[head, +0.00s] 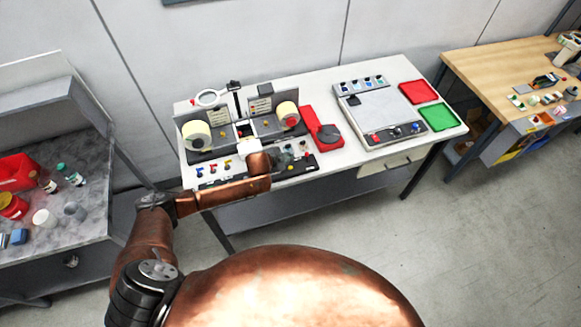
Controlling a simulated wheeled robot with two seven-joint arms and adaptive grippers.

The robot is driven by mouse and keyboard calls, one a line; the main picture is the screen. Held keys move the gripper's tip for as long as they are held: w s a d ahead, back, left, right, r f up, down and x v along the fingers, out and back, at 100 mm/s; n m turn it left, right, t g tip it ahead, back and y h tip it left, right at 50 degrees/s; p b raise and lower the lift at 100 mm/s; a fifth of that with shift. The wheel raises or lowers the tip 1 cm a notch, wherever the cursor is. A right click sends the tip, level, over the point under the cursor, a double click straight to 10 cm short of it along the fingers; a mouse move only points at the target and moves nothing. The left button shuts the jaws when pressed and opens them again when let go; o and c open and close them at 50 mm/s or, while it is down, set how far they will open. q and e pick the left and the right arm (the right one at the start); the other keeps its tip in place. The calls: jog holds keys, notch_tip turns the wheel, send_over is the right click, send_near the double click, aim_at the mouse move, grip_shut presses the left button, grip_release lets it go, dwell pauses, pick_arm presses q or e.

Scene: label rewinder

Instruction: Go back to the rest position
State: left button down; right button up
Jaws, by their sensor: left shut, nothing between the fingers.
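The label rewinder (236,137) stands on the white table, with one pale label roll (197,135) on its left and another label roll (287,112) on its right. My left arm comes in from the lower left and reaches across the front of the rewinder. My left gripper (290,152) is small and dark in the view, over the right part of the front control panel (213,171). It is shut and empty. I cannot tell whether it touches the panel. My right gripper is not in view.
A red holder (318,126) with a dark round part sits right of the rewinder. Further right are a grey device (379,112), a red tray (418,92) and a green tray (438,117). A cluttered grey bench (95,212) is at left, a wooden bench (490,65) at right.

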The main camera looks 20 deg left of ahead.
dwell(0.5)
